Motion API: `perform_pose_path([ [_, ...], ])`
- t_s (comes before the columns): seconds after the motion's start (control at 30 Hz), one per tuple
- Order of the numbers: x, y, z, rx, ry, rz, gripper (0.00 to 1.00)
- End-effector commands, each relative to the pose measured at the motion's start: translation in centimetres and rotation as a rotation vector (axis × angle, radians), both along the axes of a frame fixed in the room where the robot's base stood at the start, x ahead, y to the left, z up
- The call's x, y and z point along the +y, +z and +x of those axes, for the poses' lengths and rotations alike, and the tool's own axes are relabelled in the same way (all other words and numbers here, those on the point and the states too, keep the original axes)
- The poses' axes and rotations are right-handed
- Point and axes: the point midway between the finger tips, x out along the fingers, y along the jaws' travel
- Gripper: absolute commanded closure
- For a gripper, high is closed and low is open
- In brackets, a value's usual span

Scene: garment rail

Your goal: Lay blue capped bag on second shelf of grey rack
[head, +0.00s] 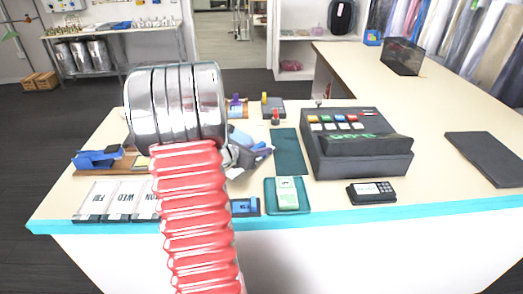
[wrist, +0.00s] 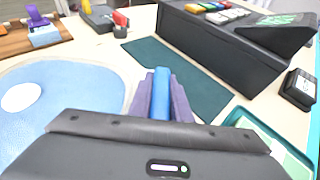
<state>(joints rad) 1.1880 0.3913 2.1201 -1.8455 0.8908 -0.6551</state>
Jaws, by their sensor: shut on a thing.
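My gripper (head: 262,150) is partly hidden behind my own red and chrome arm in the head view. In the wrist view, its purple-grey fingers (wrist: 160,95) are shut on a narrow blue thing (wrist: 161,88). A large light blue rounded thing (wrist: 55,85) with a white disc and a pale rim shows at the left of the wrist view. It may be the blue capped bag. I cannot tell whether it joins the blue thing in my fingers. I cannot make out the grey rack for certain in either view.
The counter's dark green mat (head: 288,152) lies beyond my fingers. A black cash register (head: 355,150), a card reader (head: 372,192) and a teal tray (head: 271,205) stand to the right. A metal table (head: 115,32) stands at back left.

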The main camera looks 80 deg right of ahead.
Motion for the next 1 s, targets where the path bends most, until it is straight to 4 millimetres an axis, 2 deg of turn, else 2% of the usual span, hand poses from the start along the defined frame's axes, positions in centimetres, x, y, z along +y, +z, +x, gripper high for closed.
perform_pose_path([
  [0.2,0.0,-0.1,0.0,0.000,0.000,-0.001,1.00],
  [0.23,0.0,-0.2,0.0,0.001,0.000,0.000,0.81],
  [0.47,0.0,-0.2,0.0,0.000,0.000,0.000,0.65],
  [0.8,0.0,0.1,0.0,-0.001,0.000,0.000,0.64],
  [1.0,1.4,0.8,1.0,-0.001,0.003,-0.001,0.64],
])
